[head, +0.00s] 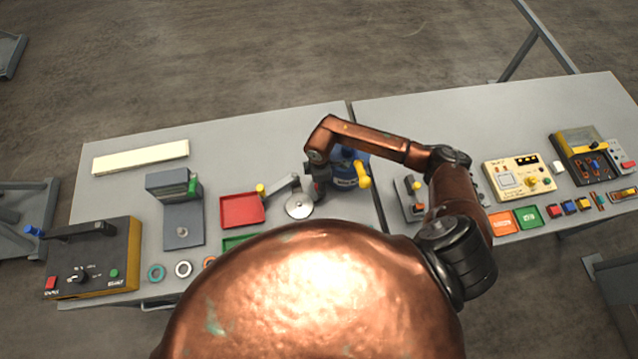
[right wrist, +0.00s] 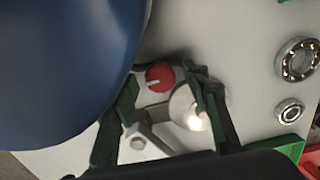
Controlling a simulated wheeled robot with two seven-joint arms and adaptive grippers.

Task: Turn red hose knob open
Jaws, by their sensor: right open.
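The red knob (right wrist: 159,75) shows in the right wrist view as a small round cap with a pale mark line, close beside a large blue rounded body (right wrist: 60,70). My right gripper (right wrist: 160,80) is open, with its dark green fingers spread on either side of the knob. I cannot tell whether either finger touches it. In the head view my right gripper (head: 317,182) is beside the blue thing (head: 343,170), partly hidden by my arm, and the red knob cannot be made out. My left gripper is not in view.
A red tray (head: 242,210) and a lever with a yellow end (head: 262,189) are to the left. Bearing rings (right wrist: 298,59) lie at the right.

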